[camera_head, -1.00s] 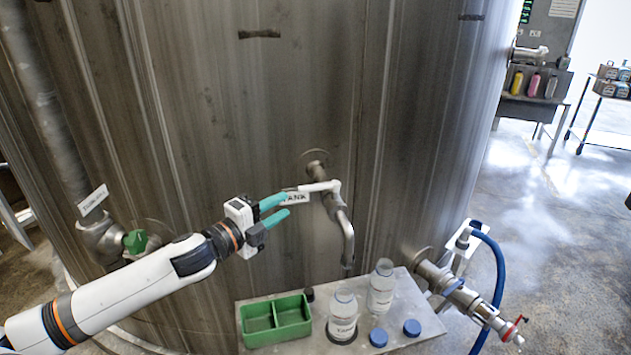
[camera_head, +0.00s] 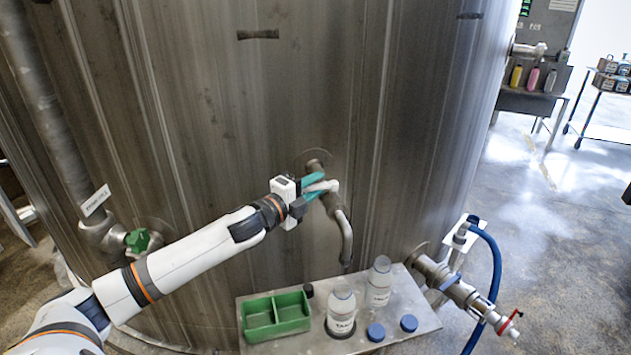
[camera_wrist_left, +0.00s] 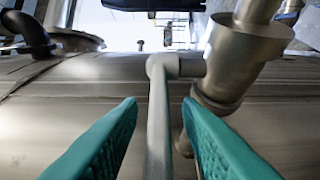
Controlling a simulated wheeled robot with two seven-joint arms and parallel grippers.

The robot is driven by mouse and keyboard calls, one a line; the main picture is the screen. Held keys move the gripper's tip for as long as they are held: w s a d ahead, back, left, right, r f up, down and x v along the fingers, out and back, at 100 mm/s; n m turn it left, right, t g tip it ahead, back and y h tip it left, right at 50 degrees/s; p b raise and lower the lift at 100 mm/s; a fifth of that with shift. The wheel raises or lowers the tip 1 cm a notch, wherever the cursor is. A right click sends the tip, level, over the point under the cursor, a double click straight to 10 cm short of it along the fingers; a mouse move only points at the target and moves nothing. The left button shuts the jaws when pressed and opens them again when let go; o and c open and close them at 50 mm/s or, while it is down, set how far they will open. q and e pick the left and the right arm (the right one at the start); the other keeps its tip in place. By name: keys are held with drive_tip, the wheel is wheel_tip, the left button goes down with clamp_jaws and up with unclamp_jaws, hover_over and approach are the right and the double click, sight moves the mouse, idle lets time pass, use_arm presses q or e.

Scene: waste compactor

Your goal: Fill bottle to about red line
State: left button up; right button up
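My left gripper (camera_head: 320,187) is at the tank tap (camera_head: 345,230), with its teal fingers beside the tap's pale lever. In the left wrist view the fingers (camera_wrist_left: 160,140) are open. The lever (camera_wrist_left: 159,110) lies between them with gaps on both sides. The spout hangs down over the shelf. A clear labelled bottle (camera_head: 341,312) stands upright on a dark round spot at the front of the shelf. A second clear bottle (camera_head: 379,282) stands behind it to the right. Both look uncapped. I cannot make out a red line or the liquid level. My right gripper is not in view.
The metal shelf (camera_head: 420,323) also holds a green divided tray (camera_head: 276,317), two blue caps (camera_head: 375,332) (camera_head: 409,323) and a small black cap (camera_head: 308,290). A valve with a red handle (camera_head: 508,323) and a blue hose (camera_head: 496,270) stick out at the right.

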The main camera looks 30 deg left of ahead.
use_arm(q)
drive_tip(key=shift+w+d, duration=0.1)
drive_tip(key=shift+w, duration=0.4)
clamp_jaws()
